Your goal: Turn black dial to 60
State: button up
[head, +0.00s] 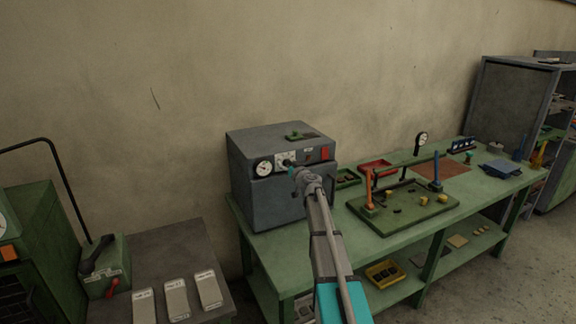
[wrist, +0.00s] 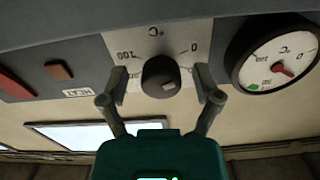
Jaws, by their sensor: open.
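The black dial (wrist: 161,77) is a round knob on a pale scale plate in the wrist view. The plate carries a °C mark, with 100 on the left and 0 on the right; the view looks upside down. A light mark shows on the knob near its lower right. My gripper (wrist: 160,98) is open, with one finger on each side of the knob, apart from it. In the head view my gripper (head: 291,165) is at the front panel of the grey oven box (head: 270,205) and mostly hides the dial.
A round gauge (wrist: 275,60) with a red pointer sits right of the dial in the wrist view. A red switch (head: 325,153) is on the panel. The green bench (head: 400,235) holds a fixture (head: 405,205), trays and tools. A grey table (head: 165,265) stands left.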

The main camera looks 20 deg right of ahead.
jog(key=shift+c, duration=0.2)
jog(key=shift+w, duration=0.1)
grip_shut()
